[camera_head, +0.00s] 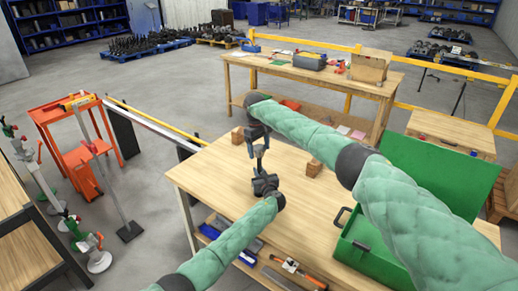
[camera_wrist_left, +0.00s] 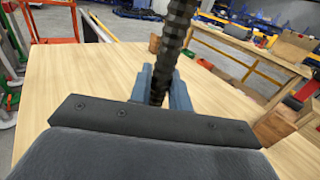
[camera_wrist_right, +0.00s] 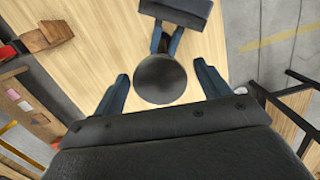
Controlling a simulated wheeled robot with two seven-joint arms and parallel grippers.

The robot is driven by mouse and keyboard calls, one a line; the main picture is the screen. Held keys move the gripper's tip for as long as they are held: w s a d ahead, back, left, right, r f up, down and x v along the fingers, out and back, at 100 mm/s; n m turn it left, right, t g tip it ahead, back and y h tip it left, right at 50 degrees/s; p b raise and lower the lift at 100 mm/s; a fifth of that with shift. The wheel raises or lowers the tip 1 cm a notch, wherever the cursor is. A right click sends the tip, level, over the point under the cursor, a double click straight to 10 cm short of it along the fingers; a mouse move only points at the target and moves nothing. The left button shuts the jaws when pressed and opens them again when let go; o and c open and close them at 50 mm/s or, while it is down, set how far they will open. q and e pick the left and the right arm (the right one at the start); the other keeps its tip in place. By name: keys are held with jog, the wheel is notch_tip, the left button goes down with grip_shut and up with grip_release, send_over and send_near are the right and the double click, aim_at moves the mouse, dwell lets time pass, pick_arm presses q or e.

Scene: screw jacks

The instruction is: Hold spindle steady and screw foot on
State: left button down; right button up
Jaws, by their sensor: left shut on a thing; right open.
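The dark threaded spindle (camera_wrist_left: 175,45) stands roughly upright, slightly tilted in the left wrist view, between the blue fingers of my left gripper (camera_wrist_left: 160,88). My left gripper is shut on it above the wooden workbench (camera_head: 220,175). The foot shows as a round dark disc (camera_wrist_right: 160,78) in the right wrist view, over the left gripper's fingers, at the spindle's upper end. My right gripper (camera_head: 258,138) is above, pointing down, open, with one finger on each side of the disc and gaps between. The joint between foot and spindle is hidden.
Wooden blocks (camera_head: 313,168) lie on the bench, others (camera_head: 237,135) near its far edge. An open green case (camera_head: 375,245) stands at the right. Tools lie on the shelf under the bench's front edge. The bench left of my grippers is clear.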

jog(key=shift+r, duration=2.2)
jog(key=shift+c, duration=0.4)
